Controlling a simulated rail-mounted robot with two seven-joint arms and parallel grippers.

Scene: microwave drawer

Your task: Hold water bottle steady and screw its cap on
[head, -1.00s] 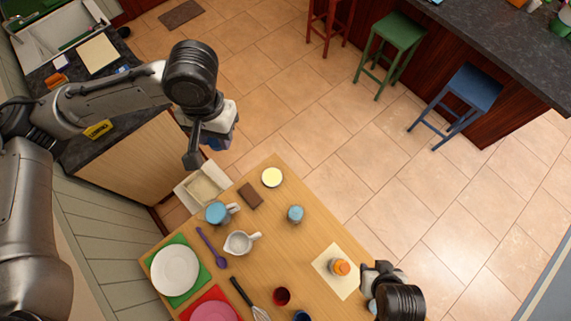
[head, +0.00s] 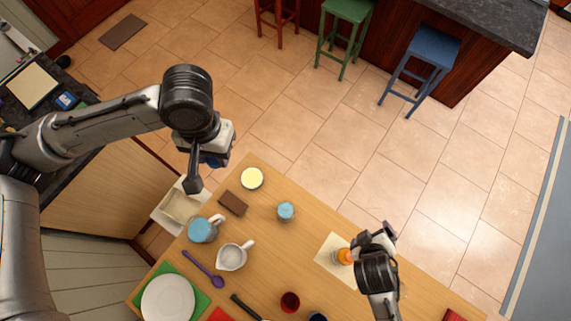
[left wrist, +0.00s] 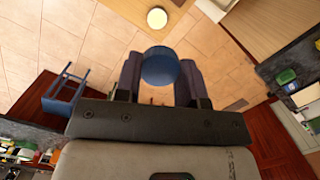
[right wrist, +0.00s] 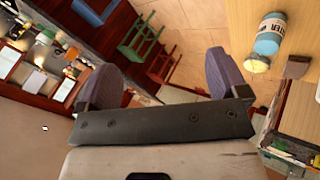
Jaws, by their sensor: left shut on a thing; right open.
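My left gripper (head: 212,160) is over the floor beyond the table's far left corner. In the left wrist view it is shut on a round blue cap (left wrist: 160,67). My right gripper (head: 374,236) is open above the table, right of the bottle and close to an orange-topped container (head: 345,256). In the right wrist view nothing is between its fingers (right wrist: 168,80).
The orange-topped container stands on a cream napkin (head: 328,262). A red cup (head: 289,302) is nearer.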

